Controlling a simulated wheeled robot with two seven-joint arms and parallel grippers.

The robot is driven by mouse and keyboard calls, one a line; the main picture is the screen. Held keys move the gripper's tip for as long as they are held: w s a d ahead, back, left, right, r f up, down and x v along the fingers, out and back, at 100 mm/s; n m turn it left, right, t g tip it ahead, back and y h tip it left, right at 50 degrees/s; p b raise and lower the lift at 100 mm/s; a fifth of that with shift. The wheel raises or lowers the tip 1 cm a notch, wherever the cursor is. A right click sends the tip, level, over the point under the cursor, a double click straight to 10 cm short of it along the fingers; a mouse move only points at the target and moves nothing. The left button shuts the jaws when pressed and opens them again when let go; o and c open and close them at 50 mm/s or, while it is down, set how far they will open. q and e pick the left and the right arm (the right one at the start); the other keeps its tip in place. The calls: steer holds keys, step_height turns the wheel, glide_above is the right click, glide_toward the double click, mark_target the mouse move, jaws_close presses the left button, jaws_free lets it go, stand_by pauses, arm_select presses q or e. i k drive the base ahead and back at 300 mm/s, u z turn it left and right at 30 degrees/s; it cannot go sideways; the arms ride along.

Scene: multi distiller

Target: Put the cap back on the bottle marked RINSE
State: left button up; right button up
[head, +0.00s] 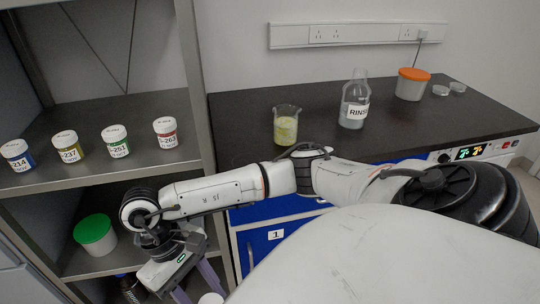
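The bottle marked RINSE (355,101) is clear glass with a white label. It stands upright on the dark bench, and no cap shows on its neck. One arm crosses the view from the right and bends down at the lower left. Its gripper (197,286), my right, points down beside the shelves. Its two greyish-purple fingers are apart, with the tips near or past the bottom edge. A white round thing (210,299) shows at the bottom edge between the fingers, partly cut off; I cannot tell whether it is a cap or is held. My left gripper is out of view.
A beaker of yellow liquid (286,124) stands left of the bottle. An orange-lidded tub (411,83) and clear dishes (457,87) are to the right. Several labelled jars (115,141) line the upper shelf. A green-lidded tub (95,234) sits below. Blue drawers (262,243) front the bench.

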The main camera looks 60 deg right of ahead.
mark_target(356, 96)
steer(key=u, duration=1.7)
steer(key=k, duration=2.9)
steer(key=z, duration=1.65)
